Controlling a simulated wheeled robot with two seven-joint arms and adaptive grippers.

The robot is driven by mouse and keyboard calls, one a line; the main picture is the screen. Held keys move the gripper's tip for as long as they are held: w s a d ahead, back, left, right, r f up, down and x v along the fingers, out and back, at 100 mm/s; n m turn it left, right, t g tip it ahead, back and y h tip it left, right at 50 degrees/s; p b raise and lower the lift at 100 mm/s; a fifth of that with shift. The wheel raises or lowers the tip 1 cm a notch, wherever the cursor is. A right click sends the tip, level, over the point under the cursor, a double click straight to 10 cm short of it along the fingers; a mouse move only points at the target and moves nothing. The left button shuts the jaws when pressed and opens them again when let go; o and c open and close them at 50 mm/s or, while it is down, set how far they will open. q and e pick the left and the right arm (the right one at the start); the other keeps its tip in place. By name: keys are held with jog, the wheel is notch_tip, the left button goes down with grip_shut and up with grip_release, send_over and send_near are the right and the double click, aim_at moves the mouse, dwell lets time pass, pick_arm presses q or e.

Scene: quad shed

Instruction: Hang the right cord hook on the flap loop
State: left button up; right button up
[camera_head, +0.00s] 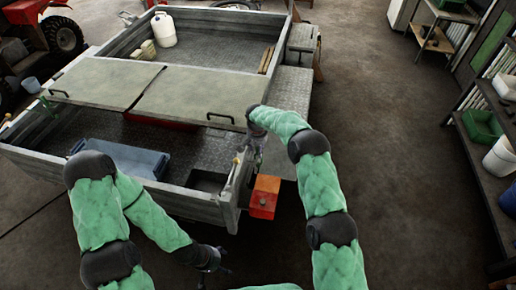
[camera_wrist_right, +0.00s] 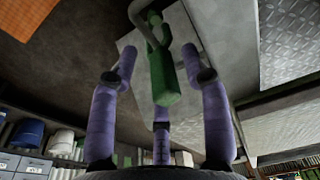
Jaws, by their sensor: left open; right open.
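The dark flap loop (camera_head: 221,117) stands at the near right corner of the right flap (camera_head: 195,92). My right gripper (camera_head: 257,155) is near the trailer's right rear corner, below and right of that loop. A grey curved hook (camera_wrist_right: 150,25) tops the green body. I cannot tell whether the fingers touch it, or whether the hook passes through the loop. My left gripper (camera_head: 212,264) is open and empty, low in front of the trailer.
An orange-red box (camera_head: 264,196) sits outside the trailer's right rear corner. A blue-grey tray (camera_head: 122,158) lies in the trailer bed. A second loop (camera_head: 58,93) is on the left flap. Shelves (camera_head: 480,165) stand at right, with clear floor between.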

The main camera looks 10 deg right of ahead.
notch_tip(320, 180, up, 11)
jog(key=s+p, duration=0.1)
jog(key=p, duration=0.2)
jog(key=shift+a+p, duration=0.4)
jog(key=shift+a, duration=0.05)
